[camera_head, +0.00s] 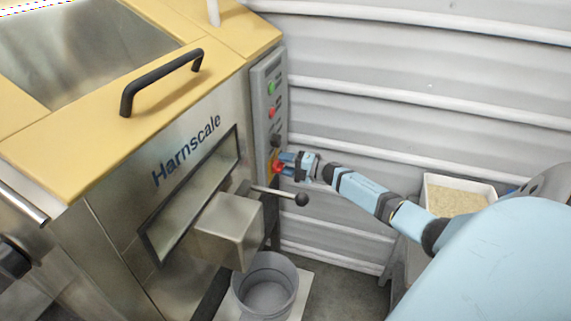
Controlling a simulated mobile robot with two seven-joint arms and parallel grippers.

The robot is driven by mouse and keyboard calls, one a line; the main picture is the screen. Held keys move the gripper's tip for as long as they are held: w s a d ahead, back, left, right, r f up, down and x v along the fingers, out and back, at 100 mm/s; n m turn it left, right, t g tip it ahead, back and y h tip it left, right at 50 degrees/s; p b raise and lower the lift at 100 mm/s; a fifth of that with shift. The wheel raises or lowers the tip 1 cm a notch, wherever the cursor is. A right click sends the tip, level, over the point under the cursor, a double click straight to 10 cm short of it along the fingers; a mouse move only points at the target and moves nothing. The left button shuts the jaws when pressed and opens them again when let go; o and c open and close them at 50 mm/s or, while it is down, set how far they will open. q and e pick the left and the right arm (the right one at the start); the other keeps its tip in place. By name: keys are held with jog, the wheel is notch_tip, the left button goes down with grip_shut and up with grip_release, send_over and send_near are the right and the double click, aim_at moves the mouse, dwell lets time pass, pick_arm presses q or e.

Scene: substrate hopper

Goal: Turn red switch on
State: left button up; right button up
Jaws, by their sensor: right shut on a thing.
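The red switch (278,168) sits on a yellow backing low on the grey control panel (261,90) at the side of the hopper machine. My right gripper (285,163) reaches in from the right and is shut on the red switch. Its blue fingers cover part of the switch, so I cannot tell its exact turn position. My left gripper does not show in the head view.
Above the switch are a green button (271,88), a red button (272,112) and a black knob (276,140). A lever with a black ball (302,199) juts out just below my gripper. A grey bucket (290,275) stands beneath. A corrugated wall (400,75) is behind.

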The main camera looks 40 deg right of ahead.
jog(key=shift+f, duration=0.1)
jog(key=o, duration=0.9)
pick_arm(q)
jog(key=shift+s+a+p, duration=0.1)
jog(key=shift+p, duration=0.5)
pick_arm(e)
jog(key=v, duration=1.4)
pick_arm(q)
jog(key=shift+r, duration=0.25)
pick_arm(e)
jog(key=shift+w, duration=0.1)
